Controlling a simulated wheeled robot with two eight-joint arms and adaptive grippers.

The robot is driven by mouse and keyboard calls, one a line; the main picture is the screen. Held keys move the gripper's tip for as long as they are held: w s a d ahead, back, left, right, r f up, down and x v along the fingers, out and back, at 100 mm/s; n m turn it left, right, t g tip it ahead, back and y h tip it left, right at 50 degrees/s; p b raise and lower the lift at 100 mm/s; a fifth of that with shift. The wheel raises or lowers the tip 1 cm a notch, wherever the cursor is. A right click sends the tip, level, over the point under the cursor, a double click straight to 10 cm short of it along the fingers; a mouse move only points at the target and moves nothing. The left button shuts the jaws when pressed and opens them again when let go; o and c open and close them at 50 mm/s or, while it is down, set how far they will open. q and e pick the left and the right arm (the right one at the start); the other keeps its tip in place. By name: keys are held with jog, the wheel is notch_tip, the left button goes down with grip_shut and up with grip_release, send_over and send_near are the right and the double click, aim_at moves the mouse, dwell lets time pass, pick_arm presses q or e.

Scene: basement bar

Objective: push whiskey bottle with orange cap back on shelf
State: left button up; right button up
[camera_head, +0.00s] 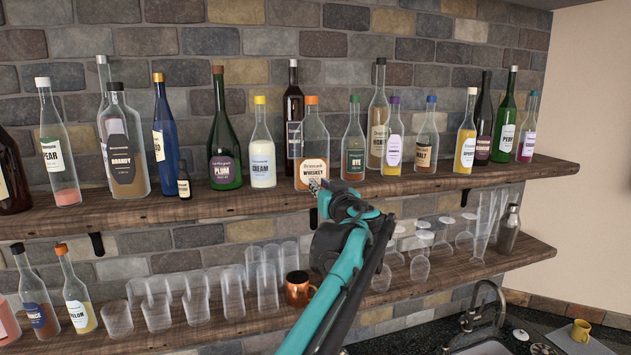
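The whiskey bottle (312,145) is clear with an orange cap and a pale label. It stands upright near the front edge of the upper wooden shelf (240,203). My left gripper (316,186) is at the front of the bottle's lower part, just below its label. It is close to the glass, but I cannot tell whether it touches. Its fingers are small and seen from behind, so their opening is unclear. My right gripper is not in view.
A cream bottle (262,155) stands left of the whiskey, a rye bottle (353,150) right, and a tall dark bottle (293,105) behind. Glasses and a copper mug (299,289) stand on the lower shelf (245,325) beneath my arm. A brick wall backs the shelves.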

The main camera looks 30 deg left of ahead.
pick_arm(q)
jog(key=shift+w+a, duration=0.1)
jog(key=shift+w, duration=0.05)
jog(key=shift+x, duration=1.05)
jog(key=shift+w+a+p, duration=0.15)
jog(key=shift+a+p, duration=0.05)
jog(key=shift+p, duration=0.1)
jog(key=shift+w+a, duration=0.4)
jog(key=shift+a, duration=0.1)
jog(key=shift+w+a, duration=0.1)
